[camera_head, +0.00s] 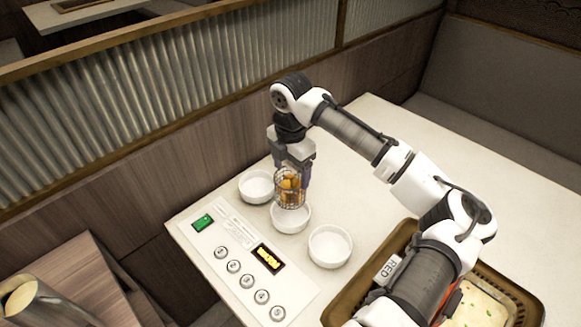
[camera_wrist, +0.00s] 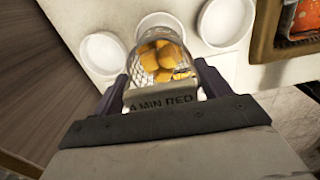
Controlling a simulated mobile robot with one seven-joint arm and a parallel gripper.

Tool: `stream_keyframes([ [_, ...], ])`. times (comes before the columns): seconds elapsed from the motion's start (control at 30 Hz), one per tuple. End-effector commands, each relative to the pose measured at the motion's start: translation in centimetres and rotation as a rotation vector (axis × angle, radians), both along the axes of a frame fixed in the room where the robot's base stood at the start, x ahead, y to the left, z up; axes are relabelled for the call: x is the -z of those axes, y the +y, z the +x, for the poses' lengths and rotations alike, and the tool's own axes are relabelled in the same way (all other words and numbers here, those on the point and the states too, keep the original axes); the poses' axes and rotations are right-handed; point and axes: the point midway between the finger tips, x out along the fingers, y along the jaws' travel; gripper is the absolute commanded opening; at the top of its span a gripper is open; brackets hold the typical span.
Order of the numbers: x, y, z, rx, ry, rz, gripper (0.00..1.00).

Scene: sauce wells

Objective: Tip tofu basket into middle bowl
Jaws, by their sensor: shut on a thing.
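My gripper (camera_head: 293,165) is shut on the wire tofu basket (camera_head: 290,189), which holds several golden tofu cubes. The basket hangs roughly upright over the middle bowl (camera_head: 291,218), a small white bowl that shows partly below it. In the wrist view, my gripper (camera_wrist: 168,98) grips a tag on the basket with lettering that seems to read "MIN RED". The tofu cubes (camera_wrist: 163,59) lie inside the mesh, with the middle bowl's rim (camera_wrist: 160,17) behind. The left bowl (camera_head: 257,187) and right bowl (camera_head: 330,246) look empty.
A wooden partition runs behind the table (camera_head: 365,115).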

Motion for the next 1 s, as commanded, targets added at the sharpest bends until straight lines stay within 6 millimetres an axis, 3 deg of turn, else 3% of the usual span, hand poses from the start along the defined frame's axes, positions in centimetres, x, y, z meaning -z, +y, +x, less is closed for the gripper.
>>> stream_keyframes([
  [0.7, 5.9, 0.0, 0.0, 0.000, 0.000, 0.001, 0.49],
  [1.0, 6.7, 0.0, 0.0, 0.000, -0.001, 0.001, 0.49],
])
